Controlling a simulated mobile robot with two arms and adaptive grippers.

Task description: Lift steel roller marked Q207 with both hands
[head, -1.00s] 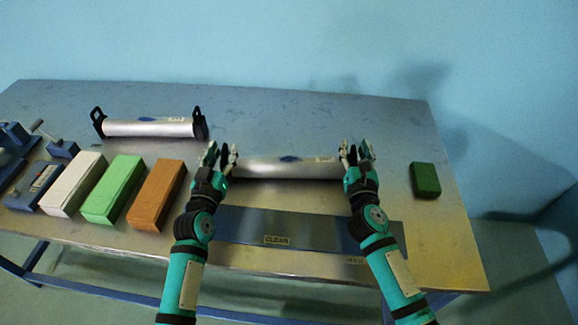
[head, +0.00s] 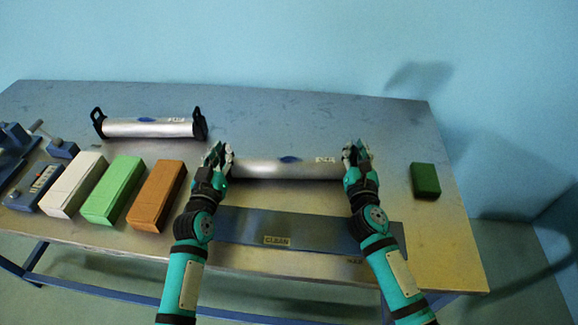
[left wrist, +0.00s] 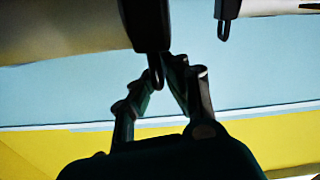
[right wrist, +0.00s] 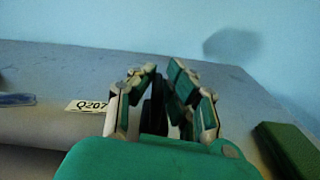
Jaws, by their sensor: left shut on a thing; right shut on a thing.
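The steel roller marked Q207 (head: 275,169) lies across the middle of the table, with a blue mark and a small label on top. Its label reads Q207 in the right wrist view (right wrist: 88,106). My left gripper (head: 217,153) is shut on a black end handle at the roller's left end; a dark loop shows between its fingers in the left wrist view (left wrist: 157,72). My right gripper (head: 357,153) is shut on the black handle at the right end, seen between the fingers in the right wrist view (right wrist: 158,95). The fingers hide much of both handles.
A second roller (head: 150,128) with black handles lies at the back left. White (head: 73,184), green (head: 112,190) and orange (head: 157,196) blocks stand front left, beside blue equipment. A dark green block (head: 425,179) lies at the right. A strip marked CLEAN (head: 320,228) lies in front.

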